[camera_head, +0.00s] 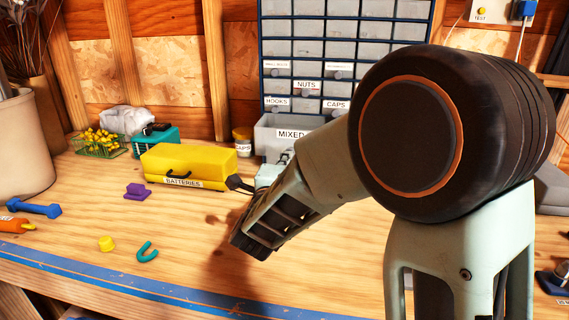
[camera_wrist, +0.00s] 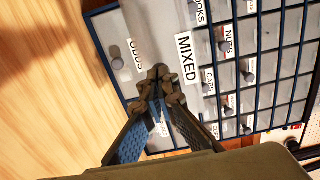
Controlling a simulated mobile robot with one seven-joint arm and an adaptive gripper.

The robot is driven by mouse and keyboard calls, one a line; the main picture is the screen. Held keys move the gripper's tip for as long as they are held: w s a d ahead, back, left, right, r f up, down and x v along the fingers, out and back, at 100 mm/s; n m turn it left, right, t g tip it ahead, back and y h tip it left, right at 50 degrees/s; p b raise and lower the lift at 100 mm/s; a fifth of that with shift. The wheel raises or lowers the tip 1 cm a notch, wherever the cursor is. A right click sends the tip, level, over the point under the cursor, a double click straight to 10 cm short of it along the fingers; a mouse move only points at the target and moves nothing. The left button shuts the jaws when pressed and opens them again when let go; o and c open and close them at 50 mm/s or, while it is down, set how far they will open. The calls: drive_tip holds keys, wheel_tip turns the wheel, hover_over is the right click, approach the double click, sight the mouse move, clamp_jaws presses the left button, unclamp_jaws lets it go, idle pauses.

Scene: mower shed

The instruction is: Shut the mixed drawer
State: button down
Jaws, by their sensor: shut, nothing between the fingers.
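The mixed drawer (camera_head: 270,133) is a wide grey drawer low in the blue-framed cabinet, with a white MIXED label. It seems to stand out somewhat from the drawers above; how far is hard to tell. In the wrist view its front (camera_wrist: 208,85) fills the upper middle. My gripper (camera_wrist: 160,85) is shut and empty, with its fingertips over the drawer fronts near the MIXED label. I cannot tell whether they touch. In the head view my arm hides the drawer's right part and most of the gripper.
An ODDS drawer (camera_wrist: 118,58) lies beside the MIXED one in the wrist view. A yellow batteries case (camera_head: 188,160), a small jar (camera_head: 242,143) and a teal box (camera_head: 155,140) stand left of the cabinet. The bench front (camera_head: 200,250) is mostly clear, with small items at left.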

sight(294, 142)
idle(0.3)
drive_tip(key=w+b, duration=0.1)
drive_tip(key=w, duration=0.2)
drive_tip(key=w+d+b, duration=0.1)
drive_tip(key=w+b, duration=0.1)
drive_tip(key=w, duration=0.2)
drive_tip(key=w+d+b, duration=0.1)
drive_tip(key=w+b, duration=0.1)
drive_tip(key=w, duration=0.2)
drive_tip(key=shift+w+d+f, duration=0.1)
drive_tip(key=shift+f, duration=0.05)
drive_tip(key=shift+w, duration=0.15)
